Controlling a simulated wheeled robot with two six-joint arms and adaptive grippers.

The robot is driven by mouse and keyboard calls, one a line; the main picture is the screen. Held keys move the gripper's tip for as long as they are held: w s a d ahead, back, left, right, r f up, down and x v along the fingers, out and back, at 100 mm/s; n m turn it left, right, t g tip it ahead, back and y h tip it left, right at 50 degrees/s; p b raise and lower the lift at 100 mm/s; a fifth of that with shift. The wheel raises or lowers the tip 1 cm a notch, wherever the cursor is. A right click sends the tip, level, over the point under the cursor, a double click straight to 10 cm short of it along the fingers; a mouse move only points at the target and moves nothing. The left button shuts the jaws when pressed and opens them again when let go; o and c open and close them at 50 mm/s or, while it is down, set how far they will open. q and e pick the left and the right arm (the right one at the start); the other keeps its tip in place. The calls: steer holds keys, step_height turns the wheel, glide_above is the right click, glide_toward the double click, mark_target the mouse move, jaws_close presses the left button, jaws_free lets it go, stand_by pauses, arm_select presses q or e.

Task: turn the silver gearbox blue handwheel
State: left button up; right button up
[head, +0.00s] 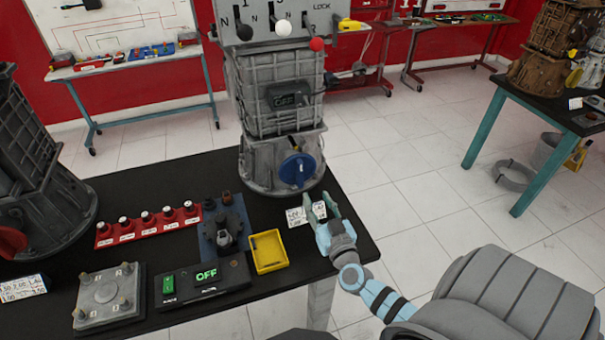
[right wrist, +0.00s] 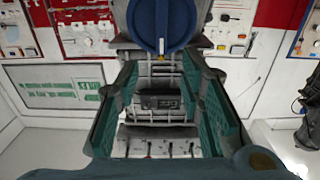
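The silver gearbox (head: 275,100) stands upright on the black table. Its blue handwheel (head: 297,169) is on the lower front, facing me. My right gripper (head: 319,206) is in front of and below the handwheel, near the table's right edge, with its fingers apart. In the right wrist view the open fingers (right wrist: 160,100) are empty between them, and the blue handwheel (right wrist: 160,25) shows at the top, beyond the fingers; I see no contact. The gearbox also shows there (right wrist: 160,75). My left gripper is not in view.
A yellow tray (head: 268,251), a switch box reading OFF (head: 207,283) and a red strip of knobs (head: 148,225) lie left of my right gripper. A white label card (head: 296,216) is beside it. A dark gearbox (head: 35,170) stands at left.

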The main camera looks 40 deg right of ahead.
mark_target(301, 171)
steer(key=b+x, duration=0.1)
steer(key=x, duration=0.4)
steer(key=b+x, duration=0.2)
steer(key=x, duration=0.4)
steer(key=shift+f, duration=0.25)
steer(key=shift+w+d+r, duration=0.1)
steer(key=shift+w+d, duration=0.05)
steer(key=shift+w, duration=0.4)
steer(key=shift+r, duration=0.1)
jaws_close()
